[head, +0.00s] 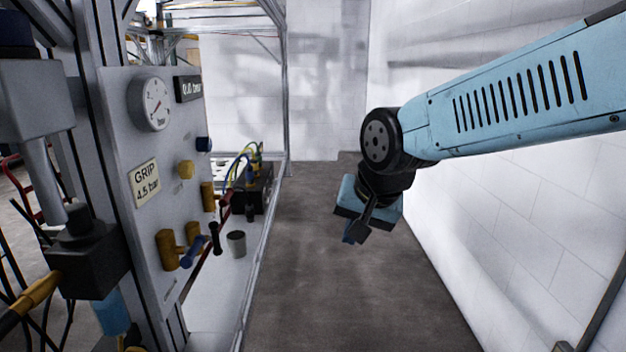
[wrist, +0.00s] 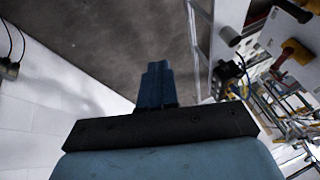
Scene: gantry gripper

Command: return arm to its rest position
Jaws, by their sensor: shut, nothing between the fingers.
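My blue arm reaches in from the right of the head view, over the aisle and clear of the panel. My gripper (head: 349,238) hangs at its end, pointing down and a little left, shut and empty. In the wrist view the blue fingers of my gripper (wrist: 155,70) stand together above the dark mount, with bare floor behind them. Nothing touches the gripper in either view.
The panel (head: 180,130) on the left carries a dial gauge (head: 150,104), a "GRIP 4.5 bar" label (head: 146,183) and several brass fittings. A grey cup (head: 236,244) stands beside it. A white wall (head: 520,220) runs along the right. The floor (head: 320,300) between is clear.

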